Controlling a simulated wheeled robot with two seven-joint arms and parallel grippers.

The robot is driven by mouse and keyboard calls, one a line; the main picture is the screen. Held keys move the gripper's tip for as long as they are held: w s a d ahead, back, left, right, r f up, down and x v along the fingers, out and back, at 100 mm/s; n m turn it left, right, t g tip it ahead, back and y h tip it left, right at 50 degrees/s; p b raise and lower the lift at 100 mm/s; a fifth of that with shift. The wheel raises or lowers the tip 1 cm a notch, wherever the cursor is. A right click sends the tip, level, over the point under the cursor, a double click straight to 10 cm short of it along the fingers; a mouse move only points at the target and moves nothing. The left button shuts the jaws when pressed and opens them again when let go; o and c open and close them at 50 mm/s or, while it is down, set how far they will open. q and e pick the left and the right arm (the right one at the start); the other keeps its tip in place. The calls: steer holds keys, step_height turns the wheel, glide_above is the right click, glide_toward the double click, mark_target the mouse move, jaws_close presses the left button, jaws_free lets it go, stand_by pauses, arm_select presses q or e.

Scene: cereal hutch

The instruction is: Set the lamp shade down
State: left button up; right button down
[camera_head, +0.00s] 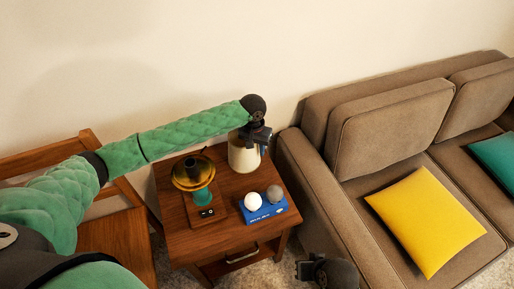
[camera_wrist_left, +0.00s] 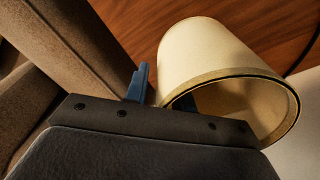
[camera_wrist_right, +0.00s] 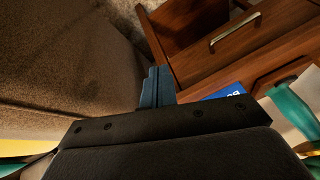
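The cream lamp shade (camera_head: 243,158) is at the back right corner of the wooden side table (camera_head: 226,238) and appears to stand upright on it. My left gripper (camera_head: 262,140) is at its upper rim. In the left wrist view the shade (camera_wrist_left: 205,50) shows its open, dark-edged rim. One blue finger of my left gripper (camera_wrist_left: 158,90) is outside the shade with a small gap to its wall. The other finger is mostly hidden at the rim. My right gripper (camera_wrist_right: 157,85) is shut and empty, low in front of the sofa (camera_head: 320,180).
A lamp base (camera_head: 203,198) with an amber dish and teal stem stands left of the shade. A blue box (camera_head: 264,210) with a white ball (camera_head: 253,201) and a grey ball (camera_head: 274,193) is in front. The sofa arm is close on the right.

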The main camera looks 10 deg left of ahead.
steer(key=shift+f, duration=0.1)
